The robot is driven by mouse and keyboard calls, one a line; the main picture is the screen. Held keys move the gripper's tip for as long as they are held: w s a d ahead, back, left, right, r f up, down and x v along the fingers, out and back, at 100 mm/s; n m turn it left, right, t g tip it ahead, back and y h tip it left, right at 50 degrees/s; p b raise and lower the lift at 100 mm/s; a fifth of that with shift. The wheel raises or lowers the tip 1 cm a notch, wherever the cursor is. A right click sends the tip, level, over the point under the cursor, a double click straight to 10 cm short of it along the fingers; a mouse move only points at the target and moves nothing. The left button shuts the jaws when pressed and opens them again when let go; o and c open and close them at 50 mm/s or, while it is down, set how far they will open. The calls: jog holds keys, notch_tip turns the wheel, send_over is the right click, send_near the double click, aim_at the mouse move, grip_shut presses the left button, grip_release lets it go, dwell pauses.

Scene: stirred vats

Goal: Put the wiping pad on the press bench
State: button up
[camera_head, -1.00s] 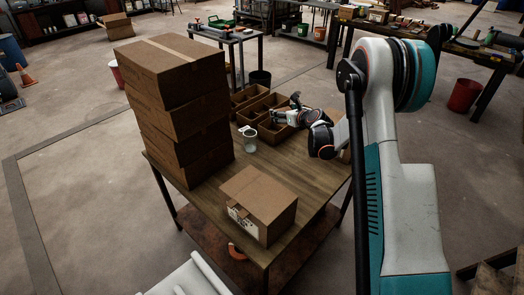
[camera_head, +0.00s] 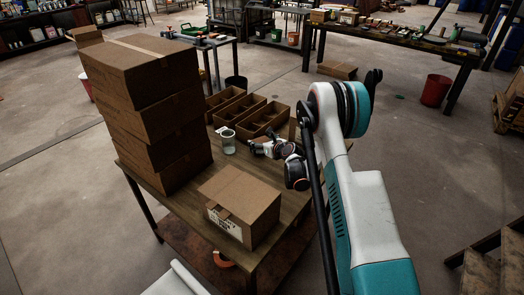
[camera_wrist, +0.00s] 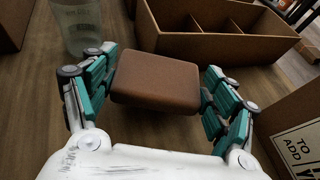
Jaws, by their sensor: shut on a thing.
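A brown, rounded block, which I take to be the wiping pad (camera_wrist: 157,80), is between the fingers of my gripper (camera_wrist: 155,92) in the wrist view. The gripper is shut on it, with teal finger links on both sides. In the head view my gripper (camera_head: 258,148) is over the near wooden table (camera_head: 196,198), between a glass jar and a closed carton; the pad is not clearly visible there. A long bench (camera_head: 420,44) with many small items stands at the back right, and a smaller bench (camera_head: 222,40) at the back centre. I cannot tell which is the press bench.
Tall stacked cartons (camera_head: 150,110) stand left on the near table. A glass jar (camera_head: 228,142), a divided cardboard box (camera_head: 264,119) and a closed carton (camera_head: 240,205) are close to my gripper. A red bin (camera_head: 435,90) and a flat carton (camera_head: 338,69) are on the floor.

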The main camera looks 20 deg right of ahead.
jog(key=shift+f+b, duration=0.45)
jog(key=shift+f, duration=1.2)
jog(key=shift+f, duration=0.15)
jog(key=o, duration=1)
jog(key=shift+c, duration=0.2)
